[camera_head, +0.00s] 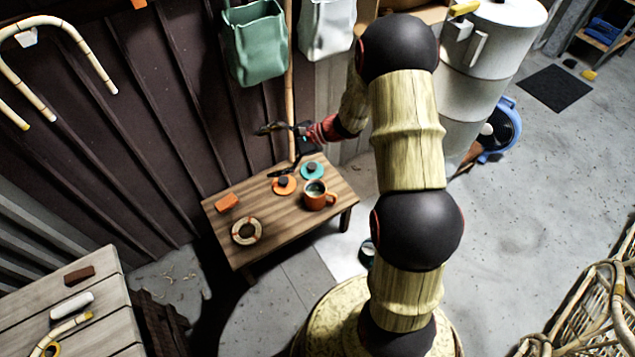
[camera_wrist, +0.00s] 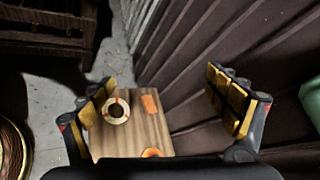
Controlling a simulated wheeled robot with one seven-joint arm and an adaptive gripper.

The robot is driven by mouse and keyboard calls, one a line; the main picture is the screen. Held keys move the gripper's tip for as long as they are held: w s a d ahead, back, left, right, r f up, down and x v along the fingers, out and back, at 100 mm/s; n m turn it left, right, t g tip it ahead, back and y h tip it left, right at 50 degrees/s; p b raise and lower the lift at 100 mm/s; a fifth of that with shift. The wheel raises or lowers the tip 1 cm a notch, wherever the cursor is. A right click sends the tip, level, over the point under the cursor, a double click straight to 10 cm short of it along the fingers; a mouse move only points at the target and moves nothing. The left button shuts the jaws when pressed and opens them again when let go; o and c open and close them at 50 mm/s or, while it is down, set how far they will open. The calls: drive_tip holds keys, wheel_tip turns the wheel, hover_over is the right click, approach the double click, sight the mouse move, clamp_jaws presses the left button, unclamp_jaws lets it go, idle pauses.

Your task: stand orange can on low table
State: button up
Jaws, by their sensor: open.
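The low table (camera_head: 215,222) is wooden and stands by the dark ribbed wall; part of its top also shows in the wrist view (camera_wrist: 133,139). A small orange piece (camera_head: 228,202) lies flat near its back left edge, and it also shows in the wrist view (camera_wrist: 149,103). I cannot tell whether it is the orange can on its side; no upright orange can shows. My gripper (camera_head: 266,151) is open and empty, above the table's back edge and apart from everything. Its fingers are wide apart in the wrist view (camera_wrist: 163,85).
The table also bears a pale ring with orange marks (camera_head: 246,231), an orange mug (camera_head: 318,196), and orange (camera_head: 284,187) and teal (camera_head: 312,171) discs with black knobs. A green bag (camera_head: 254,45) hangs behind. A slatted bench (camera_head: 88,300) stands front left.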

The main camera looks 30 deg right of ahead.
drive_tip(key=s+a+r+n+g+h, duration=0.2)
drive_tip(key=s+a+r+n, duration=0.25)
drive_tip(key=s+r, duration=0.35)
drive_tip(key=s+a+r+n+g+h, duration=0.2)
drive_tip(key=s+a+r+n, duration=0.1)
drive_tip(key=s+r+n, duration=0.45)
drive_tip(key=s+d+r+n+t+h, duration=0.1)
drive_tip(key=s+d+r+n+h, duration=0.1)
drive_tip(key=s, duration=0.6)
drive_tip(key=s+d+r+n+t+h, duration=0.2)
drive_tip(key=s+d+r+n+h, duration=0.1)
drive_tip(key=s, duration=0.5)
wheel_tip(320, 180, up, 4)
drive_tip(key=shift+d+f+h, duration=0.1)
drive_tip(key=shift+d+h, duration=0.7)
drive_tip(key=shift+h, duration=0.2)
